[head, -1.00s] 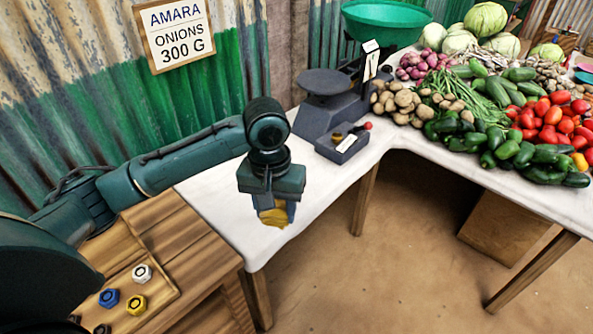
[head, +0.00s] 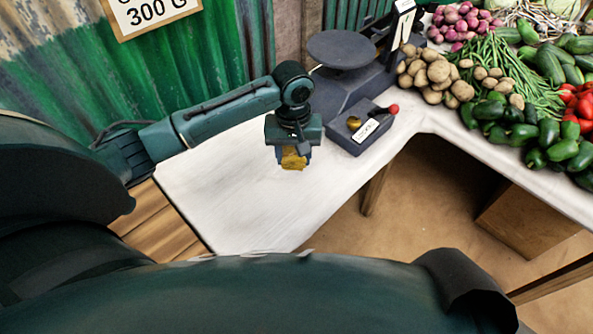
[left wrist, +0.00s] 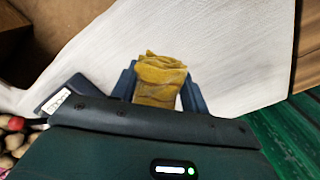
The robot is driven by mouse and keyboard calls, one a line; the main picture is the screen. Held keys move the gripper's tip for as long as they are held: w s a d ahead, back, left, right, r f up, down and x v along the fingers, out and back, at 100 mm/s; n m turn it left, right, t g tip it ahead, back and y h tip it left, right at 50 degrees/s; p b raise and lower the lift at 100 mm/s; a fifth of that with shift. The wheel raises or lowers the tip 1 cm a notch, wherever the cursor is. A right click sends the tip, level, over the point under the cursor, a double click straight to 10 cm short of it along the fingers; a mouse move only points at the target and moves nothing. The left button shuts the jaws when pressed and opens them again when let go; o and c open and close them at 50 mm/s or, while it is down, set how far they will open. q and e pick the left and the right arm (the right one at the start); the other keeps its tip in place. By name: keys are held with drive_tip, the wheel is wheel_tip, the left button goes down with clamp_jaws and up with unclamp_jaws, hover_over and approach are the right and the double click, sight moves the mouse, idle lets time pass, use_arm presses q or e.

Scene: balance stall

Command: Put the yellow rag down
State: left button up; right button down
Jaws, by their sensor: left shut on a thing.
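The yellow rag (head: 292,160) is a crumpled cloth held between the fingers of my left gripper (head: 291,154). In the left wrist view the rag (left wrist: 158,82) bulges up between the two dark fingers. The gripper points down over the white table (head: 215,190), left of the small grey box. I cannot tell whether the rag's lower end touches the table. My right gripper is not in view.
A dark scale (head: 343,52) stands behind the gripper, with a small labelled box (head: 360,127) beside it. Potatoes (head: 432,75), beans and peppers (head: 500,125) crowd the table to the right. The white tabletop left of and in front of the gripper is clear.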

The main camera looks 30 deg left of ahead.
use_arm(q)
drive_tip(key=shift+f+b, duration=0.4)
drive_tip(key=shift+f, duration=4.6)
drive_tip(key=o, duration=0.9)
